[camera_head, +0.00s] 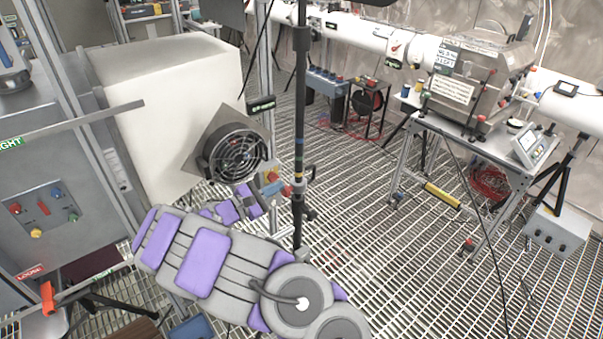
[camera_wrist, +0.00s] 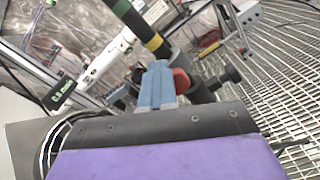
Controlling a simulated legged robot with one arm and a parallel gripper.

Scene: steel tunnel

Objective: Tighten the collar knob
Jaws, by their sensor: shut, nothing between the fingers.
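A black upright pole (camera_head: 300,110) with blue and yellow bands stands in the middle of the head view. A dark collar (camera_head: 298,195) sits around it, with a dark knob (camera_head: 310,214) sticking out on its right. In the wrist view the knob (camera_wrist: 230,76) sticks out right of the collar (camera_wrist: 203,92). A red part (camera_wrist: 180,80) shows on the pole's near side. My gripper (camera_head: 276,188) is shut, its blue fingers (camera_wrist: 157,85) just left of the red part. Whether they touch it, I cannot tell. The fingers hide part of the collar.
A fan (camera_head: 236,153) on a white box stands left of the pole, close behind my arm. A grey control panel (camera_head: 45,207) is at the left. A bench (camera_head: 480,135) with a metal device stands at the right.

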